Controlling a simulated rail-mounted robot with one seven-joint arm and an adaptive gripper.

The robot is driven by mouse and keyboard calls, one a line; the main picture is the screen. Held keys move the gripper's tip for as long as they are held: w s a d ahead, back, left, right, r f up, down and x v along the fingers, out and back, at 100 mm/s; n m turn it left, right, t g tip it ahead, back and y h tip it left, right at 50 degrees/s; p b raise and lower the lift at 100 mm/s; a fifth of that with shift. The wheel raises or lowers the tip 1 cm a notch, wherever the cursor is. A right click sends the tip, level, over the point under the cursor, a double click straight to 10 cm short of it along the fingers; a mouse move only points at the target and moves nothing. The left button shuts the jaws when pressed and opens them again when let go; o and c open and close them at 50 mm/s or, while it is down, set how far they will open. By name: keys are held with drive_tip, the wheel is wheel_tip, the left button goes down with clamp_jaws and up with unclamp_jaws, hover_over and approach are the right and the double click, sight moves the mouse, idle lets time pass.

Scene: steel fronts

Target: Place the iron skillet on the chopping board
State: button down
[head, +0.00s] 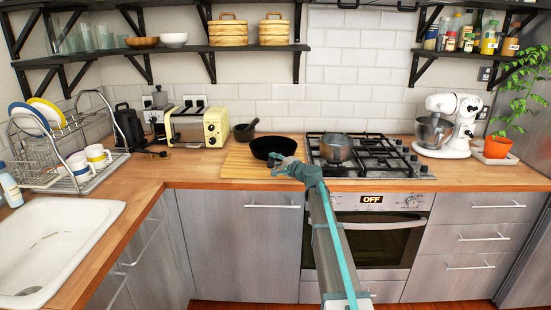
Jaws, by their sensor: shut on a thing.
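The black iron skillet (272,147) is over the right part of the wooden chopping board (237,164) in the head view. I cannot tell whether its base touches the board or hangs slightly above it. My gripper (278,163) is at the near right side of the skillet, shut on it, with the arm reaching in from the front right. The skillet's handle is hidden by my gripper. The board lies on the worktop, left of the gas hob.
The hob (375,155) with a steel pot (336,148) is close on the right. A mortar (245,130) stands behind the board, and a cream toaster (198,127) is at the back left. The worktop left of the board is mostly clear. Shelves hang above.

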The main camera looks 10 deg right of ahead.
drive_tip(key=shift+s+f, duration=0.1)
drive_tip(key=shift+f, duration=1.1)
drive_tip(key=c, duration=1)
unclamp_jaws()
drive_tip(key=shift+f, duration=0.1)
drive_tip(key=shift+c, duration=0.2)
